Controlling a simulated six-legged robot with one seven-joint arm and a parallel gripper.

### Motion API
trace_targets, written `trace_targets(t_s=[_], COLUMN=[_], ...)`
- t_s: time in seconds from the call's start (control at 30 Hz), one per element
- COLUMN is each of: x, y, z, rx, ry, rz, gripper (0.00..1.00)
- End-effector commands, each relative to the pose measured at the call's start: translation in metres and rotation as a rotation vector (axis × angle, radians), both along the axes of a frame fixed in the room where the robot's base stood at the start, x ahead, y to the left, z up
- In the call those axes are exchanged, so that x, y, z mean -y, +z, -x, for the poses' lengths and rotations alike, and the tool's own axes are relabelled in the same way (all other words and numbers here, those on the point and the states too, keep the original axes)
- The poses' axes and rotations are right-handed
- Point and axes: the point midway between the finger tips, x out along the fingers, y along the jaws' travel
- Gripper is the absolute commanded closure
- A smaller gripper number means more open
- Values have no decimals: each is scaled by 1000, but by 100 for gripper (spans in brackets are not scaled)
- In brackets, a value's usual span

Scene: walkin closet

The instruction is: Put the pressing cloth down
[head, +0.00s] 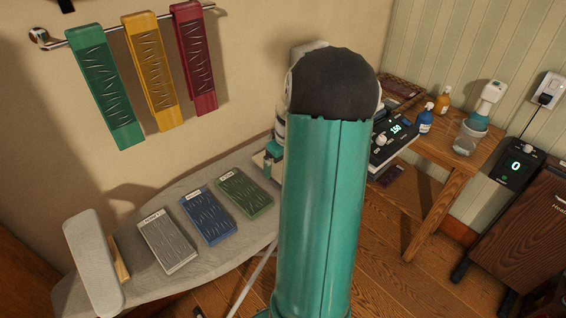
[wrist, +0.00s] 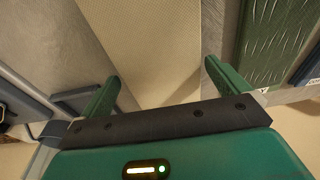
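The pressing cloth (wrist: 155,45) is a beige, woven-looking slab in the wrist view. It fills the space between the two green fingers of my gripper (wrist: 162,78), and its side edges meet both fingertips. My gripper is shut on it. In the head view, my teal arm hides the gripper and the cloth. The grey ironing board (head: 140,290) shows below at the left of the head view. I cannot tell whether the held cloth touches it.
On the board lie grey (head: 168,241), blue (head: 208,215) and green (head: 245,194) ridged slabs. The green one (wrist: 272,45) is right of my gripper in the wrist view. A padded grey piece (head: 92,262) stands at the left end. A wooden table (head: 445,150) stands right.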

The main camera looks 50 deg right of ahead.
Motion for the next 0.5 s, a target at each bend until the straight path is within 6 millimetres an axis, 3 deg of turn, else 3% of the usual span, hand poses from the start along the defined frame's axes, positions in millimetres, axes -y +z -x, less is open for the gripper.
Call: trace_targets(t_s=[0.23, 0.5], x=[0, -2], y=[19, 76], z=[2, 10], rx=[1, 3], ry=[0, -1], rz=[3, 5], gripper=[0, 0])
